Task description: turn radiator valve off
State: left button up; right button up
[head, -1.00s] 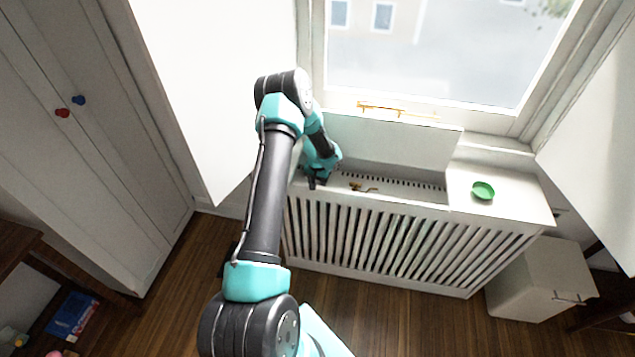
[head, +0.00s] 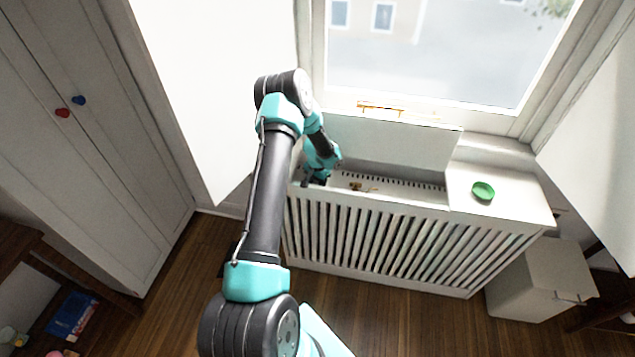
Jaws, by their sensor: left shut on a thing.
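The radiator (head: 410,184) sits inside a white slatted cover whose top flap is raised. Small brass fittings (head: 357,187) show in the opening, right of my left gripper. My left gripper (head: 309,182) reaches down into the left end of the opening. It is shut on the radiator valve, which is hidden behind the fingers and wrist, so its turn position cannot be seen. My right gripper is not in view.
The raised flap (head: 390,140) stands just behind the opening, below the window. A green bowl (head: 483,191) rests on the cover's right top. A white cabinet (head: 540,280) stands at the right. A tall wardrobe (head: 90,150) is at the left.

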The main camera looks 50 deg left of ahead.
pick_arm(q)
jog(key=shift+a+m, duration=0.1)
jog(key=shift+m, duration=2)
jog(key=o, duration=0.9)
notch_tip(320, 180, up, 18)
jog(key=shift+f, duration=0.25)
